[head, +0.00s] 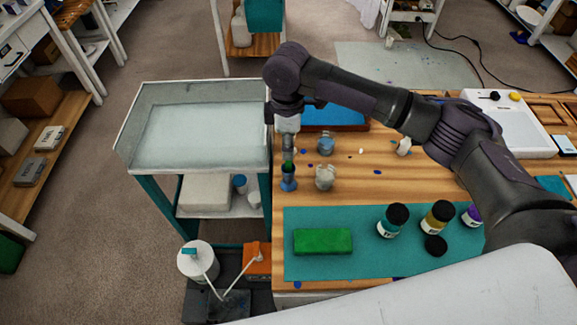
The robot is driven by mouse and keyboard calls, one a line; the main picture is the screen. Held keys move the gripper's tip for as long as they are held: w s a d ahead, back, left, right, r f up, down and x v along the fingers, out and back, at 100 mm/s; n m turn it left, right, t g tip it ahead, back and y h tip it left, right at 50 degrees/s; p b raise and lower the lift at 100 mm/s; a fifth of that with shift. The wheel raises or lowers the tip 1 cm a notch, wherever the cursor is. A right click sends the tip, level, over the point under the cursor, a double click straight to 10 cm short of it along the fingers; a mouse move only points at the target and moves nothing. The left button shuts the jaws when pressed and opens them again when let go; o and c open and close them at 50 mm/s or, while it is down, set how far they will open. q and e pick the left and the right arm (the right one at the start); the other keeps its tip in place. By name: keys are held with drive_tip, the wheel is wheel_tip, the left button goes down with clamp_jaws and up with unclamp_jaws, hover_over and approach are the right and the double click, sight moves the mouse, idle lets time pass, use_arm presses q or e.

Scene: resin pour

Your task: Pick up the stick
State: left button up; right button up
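My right arm reaches in from the right, and its gripper (288,152) points down near the left edge of the wooden table (380,180). It is directly above a small blue cup (288,184), with a bit of green showing between them. The fingers are too small and blurred to show whether they are apart or closed. I cannot make out a stick clearly at the gripper; it may be hidden there or in the cup. My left gripper is not in view.
A pale cup-like item (325,177) and a small blue-grey item (325,144) stand close right of the gripper. A grey-topped cart (200,135) stands left.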

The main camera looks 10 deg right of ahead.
sight(288, 168)
wheel_tip(288, 168, down, 6)
drive_tip(key=shift+w+d+r+p, duration=0.1)
drive_tip(key=shift+w+d+p, duration=0.05)
drive_tip(key=shift+p, duration=0.95)
clamp_jaws()
